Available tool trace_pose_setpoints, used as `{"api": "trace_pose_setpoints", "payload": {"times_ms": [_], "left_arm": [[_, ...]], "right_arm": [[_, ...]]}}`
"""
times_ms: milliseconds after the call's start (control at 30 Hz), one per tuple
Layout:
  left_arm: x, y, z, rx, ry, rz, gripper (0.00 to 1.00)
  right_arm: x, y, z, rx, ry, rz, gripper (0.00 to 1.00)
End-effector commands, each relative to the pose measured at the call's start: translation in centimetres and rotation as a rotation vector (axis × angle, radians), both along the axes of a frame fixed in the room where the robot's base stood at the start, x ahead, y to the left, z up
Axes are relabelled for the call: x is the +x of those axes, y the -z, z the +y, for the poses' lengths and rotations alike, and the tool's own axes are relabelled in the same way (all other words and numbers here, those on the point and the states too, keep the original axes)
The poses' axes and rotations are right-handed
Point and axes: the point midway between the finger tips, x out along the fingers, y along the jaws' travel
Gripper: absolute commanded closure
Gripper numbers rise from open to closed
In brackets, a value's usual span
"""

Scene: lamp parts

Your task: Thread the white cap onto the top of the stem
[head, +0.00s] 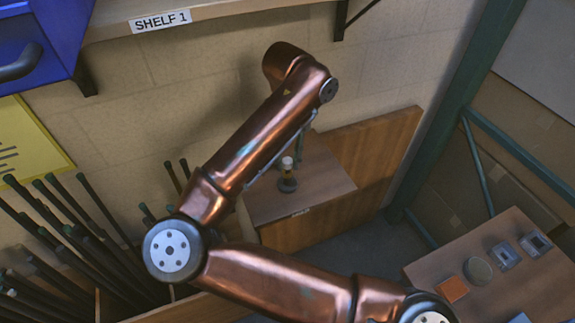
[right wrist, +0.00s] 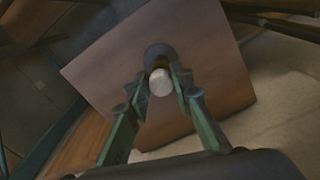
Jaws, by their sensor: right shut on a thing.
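The white cap (right wrist: 160,82) is between the green fingers of my right gripper (right wrist: 161,74) in the right wrist view, and the gripper is shut on it. In the head view the white cap (head: 287,162) shows at the top of a short amber stem (head: 287,173), which stands upright on a dark round base (head: 287,186). The cap lines up with the stem; I cannot tell whether it is threaded. The dark base (right wrist: 158,54) also shows past the cap in the right wrist view. In the head view my copper arm hides most of the right gripper. My left gripper is not in view.
The stem stands on a wooden table (head: 322,182) by the wall. Dark rods (head: 75,230) fill a bin at left. A shelf (head: 210,14) runs above. A second table (head: 500,285) at right holds an orange square (head: 452,289), a round disc (head: 478,270) and small blue-framed parts.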

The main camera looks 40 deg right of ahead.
Motion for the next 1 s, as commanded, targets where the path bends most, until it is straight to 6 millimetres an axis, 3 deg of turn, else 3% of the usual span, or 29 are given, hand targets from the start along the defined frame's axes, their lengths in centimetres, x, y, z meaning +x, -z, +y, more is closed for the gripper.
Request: {"api": "trace_pose_setpoints", "payload": {"times_ms": [133, 333, 467, 500, 767, 1000], "left_arm": [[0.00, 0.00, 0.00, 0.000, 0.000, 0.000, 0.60], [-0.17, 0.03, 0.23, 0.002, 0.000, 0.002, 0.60], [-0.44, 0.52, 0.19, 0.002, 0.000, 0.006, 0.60], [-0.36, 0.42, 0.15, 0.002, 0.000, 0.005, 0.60], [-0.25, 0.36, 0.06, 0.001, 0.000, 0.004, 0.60], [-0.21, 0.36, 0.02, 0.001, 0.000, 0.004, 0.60]], "right_arm": [[0.02, -0.02, 0.03, 0.001, 0.000, -0.001, 1.00], [0.03, 0.00, 0.04, 0.001, 0.009, -0.001, 1.00], [0.13, 0.15, 0.08, 0.001, 0.114, -0.001, 1.00], [0.10, 0.05, 0.08, 0.001, 0.119, -0.001, 0.78], [0.06, -0.03, 0.07, 0.000, 0.115, -0.001, 0.60], [0.05, -0.01, 0.05, 0.000, 0.115, 0.000, 0.59]]}}
